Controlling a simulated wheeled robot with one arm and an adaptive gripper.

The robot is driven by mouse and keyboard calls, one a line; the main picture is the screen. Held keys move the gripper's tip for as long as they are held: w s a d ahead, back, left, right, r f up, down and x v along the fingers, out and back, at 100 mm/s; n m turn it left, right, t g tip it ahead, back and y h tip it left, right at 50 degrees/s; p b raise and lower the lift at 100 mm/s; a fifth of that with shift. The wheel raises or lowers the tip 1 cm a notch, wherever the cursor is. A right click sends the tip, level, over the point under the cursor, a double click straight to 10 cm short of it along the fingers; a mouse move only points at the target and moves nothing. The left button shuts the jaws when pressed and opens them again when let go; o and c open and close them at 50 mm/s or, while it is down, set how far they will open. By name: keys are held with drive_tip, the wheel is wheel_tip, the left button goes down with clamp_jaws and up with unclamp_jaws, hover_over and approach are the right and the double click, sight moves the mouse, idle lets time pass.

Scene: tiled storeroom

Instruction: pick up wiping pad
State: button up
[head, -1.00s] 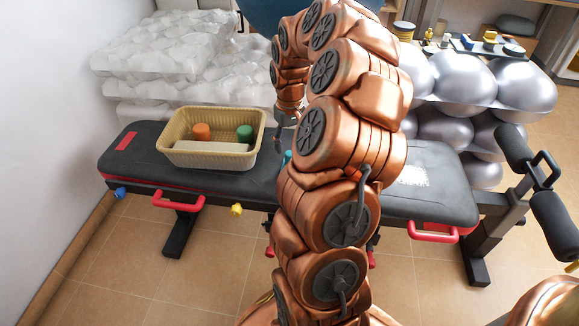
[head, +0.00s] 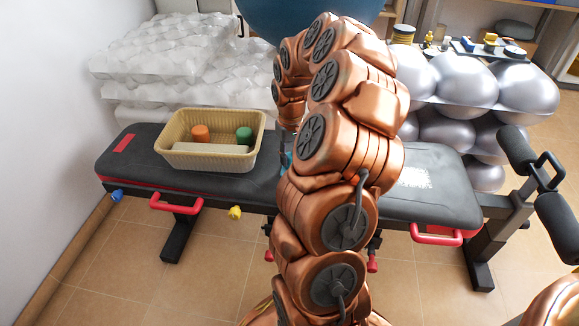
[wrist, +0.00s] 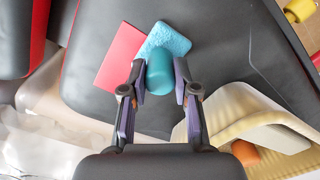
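In the wrist view a light blue, rough-surfaced pad (wrist: 170,37), which looks like the wiping pad, lies on the black bench top, partly over a red flat piece (wrist: 121,58). A teal cylinder (wrist: 160,80) is in front of it and hides part of its near edge. My gripper (wrist: 162,84) is open, with one finger at each side of the cylinder; I cannot tell whether they touch it. The pad is beyond the fingertips. In the head view my arm hides most of this spot.
A beige basket (head: 176,158) with an orange cylinder (head: 200,133), a green cylinder (head: 244,135) and a pale block stands on the black bench (head: 128,172), left of my arm. White lumpy stacks (head: 160,50) and silver balls (head: 470,82) stand behind. Black rollers (head: 515,146) are at the right.

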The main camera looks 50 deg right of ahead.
sight(291, 156)
clamp_jaws()
drive_tip(key=shift+r, duration=0.15)
wheel_tip(291, 156, up, 3)
drive_tip(key=shift+r+p, duration=0.15)
drive_tip(key=shift+p, duration=0.7)
drive_tip(key=shift+s+r, duration=0.1)
drive_tip(key=shift+s, duration=0.15)
drive_tip(key=s+a+r+p, duration=0.1)
drive_tip(key=s+a+p, duration=0.2)
drive_tip(key=s, duration=1.1)
drive_tip(key=a, duration=0.3)
drive_tip(key=shift+s, duration=0.2)
drive_tip(key=shift+r, duration=0.1)
